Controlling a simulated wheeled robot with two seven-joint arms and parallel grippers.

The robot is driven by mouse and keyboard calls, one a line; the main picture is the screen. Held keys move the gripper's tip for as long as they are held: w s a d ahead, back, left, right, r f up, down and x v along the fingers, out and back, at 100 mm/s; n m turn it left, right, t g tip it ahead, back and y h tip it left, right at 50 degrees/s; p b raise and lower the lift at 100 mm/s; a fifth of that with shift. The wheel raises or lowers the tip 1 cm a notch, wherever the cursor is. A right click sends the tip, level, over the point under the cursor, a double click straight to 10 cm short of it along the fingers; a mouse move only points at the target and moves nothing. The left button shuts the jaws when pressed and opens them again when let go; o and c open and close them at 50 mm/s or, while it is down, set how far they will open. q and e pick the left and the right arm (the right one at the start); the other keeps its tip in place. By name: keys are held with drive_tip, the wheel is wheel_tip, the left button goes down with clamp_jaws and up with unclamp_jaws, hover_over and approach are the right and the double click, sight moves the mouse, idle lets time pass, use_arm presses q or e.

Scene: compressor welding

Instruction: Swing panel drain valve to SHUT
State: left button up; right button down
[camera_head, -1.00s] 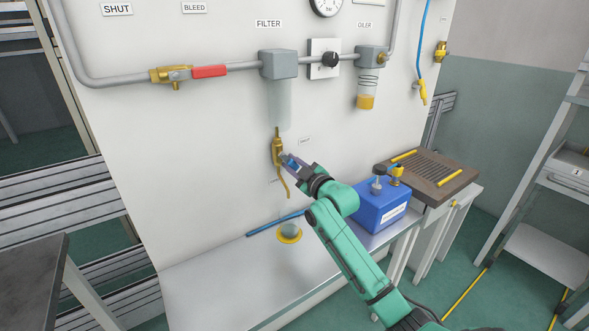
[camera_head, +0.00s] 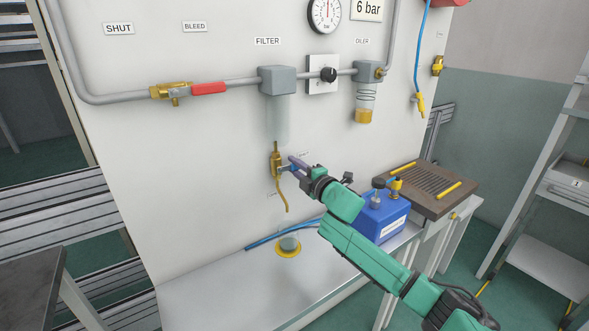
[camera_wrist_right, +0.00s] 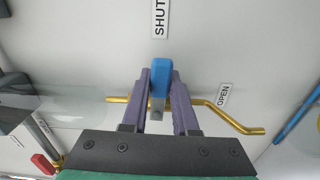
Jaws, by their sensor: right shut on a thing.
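The brass drain valve (camera_head: 275,163) is on the panel below the filter bowl (camera_head: 279,120), with a bent outlet tube under it. Its blue lever (camera_wrist_right: 160,70) stands about square to the brass tube (camera_wrist_right: 240,124) and points towards the SHUT label (camera_wrist_right: 160,17). The OPEN label (camera_wrist_right: 223,94) is beside the tube's bend. My right gripper (camera_head: 291,164) reaches the valve from the right. In the wrist view its two fingers are shut on the lever, one on each side. My left gripper is not in view.
A red-handled valve (camera_head: 208,88) is on the pipe at upper left. Below stand a drain cup (camera_head: 288,246), a blue hose and a blue box (camera_head: 380,222) on the metal shelf (camera_head: 205,285). A brown grated block (camera_head: 428,187) is at right. The panel left of the drain valve is clear.

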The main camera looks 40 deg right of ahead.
drive_tip(key=shift+n, duration=0.4)
drive_tip(key=c, duration=0.7)
unclamp_jaws()
drive_tip(key=shift+r, duration=0.1)
drive_tip(key=shift+s, duration=0.25)
drive_tip(key=s+b, duration=0.1)
drive_tip(key=s, duration=1.3)
drive_tip(key=shift+s+a, duration=0.1)
drive_tip(key=shift+a, duration=0.1)
